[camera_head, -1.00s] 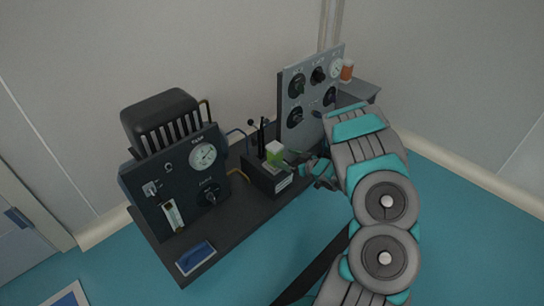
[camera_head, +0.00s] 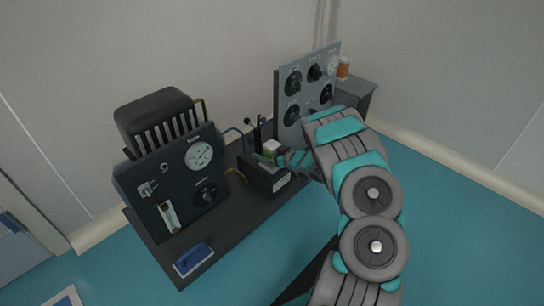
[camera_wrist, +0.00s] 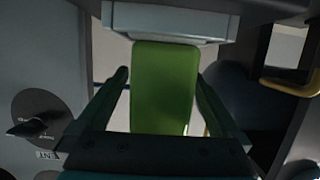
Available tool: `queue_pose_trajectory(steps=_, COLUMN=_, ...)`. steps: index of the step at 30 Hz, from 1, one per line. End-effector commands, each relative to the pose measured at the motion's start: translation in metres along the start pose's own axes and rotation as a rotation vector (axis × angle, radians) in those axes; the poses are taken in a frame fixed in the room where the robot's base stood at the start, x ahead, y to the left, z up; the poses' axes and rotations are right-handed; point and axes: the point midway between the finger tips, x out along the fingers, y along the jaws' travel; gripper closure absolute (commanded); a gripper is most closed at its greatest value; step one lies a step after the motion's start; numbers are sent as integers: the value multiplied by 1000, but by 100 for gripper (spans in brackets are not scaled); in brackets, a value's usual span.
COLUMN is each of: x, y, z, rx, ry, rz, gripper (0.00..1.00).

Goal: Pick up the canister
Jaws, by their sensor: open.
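A small green block with a pale top (camera_head: 272,147), probably the canister, stands at the black box (camera_head: 264,178) on the dark bench. In the wrist view my gripper (camera_wrist: 160,80) is open, one finger on each side of the green body, with narrow gaps. Whether it touches the body I cannot tell.
A dark gauge unit (camera_head: 172,182) stands left on the bench, and a grey panel with knobs (camera_head: 306,92) stands behind. Thin dark rods (camera_head: 258,132) rise close to the block. An orange container (camera_head: 343,67) sits at the back right. A blue tray (camera_head: 194,259) lies at the front.

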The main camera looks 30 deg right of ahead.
Motion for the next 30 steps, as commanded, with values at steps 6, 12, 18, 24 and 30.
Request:
queue_pose_trajectory(steps=6, x=0, y=0, z=0, rx=0, ry=0, rz=0, gripper=7)
queue_pose_trajectory(steps=12, x=0, y=0, z=0, rx=0, ry=0, rz=0, gripper=29)
queue_pose_trajectory(steps=18, x=0, y=0, z=0, rx=0, ry=1, rz=0, gripper=52)
queue_pose_trajectory(steps=24, x=-1, y=0, z=0, rx=0, ry=0, rz=0, gripper=74)
queue_pose_trajectory(steps=30, x=-1, y=0, z=0, rx=0, ry=1, rz=0, gripper=97)
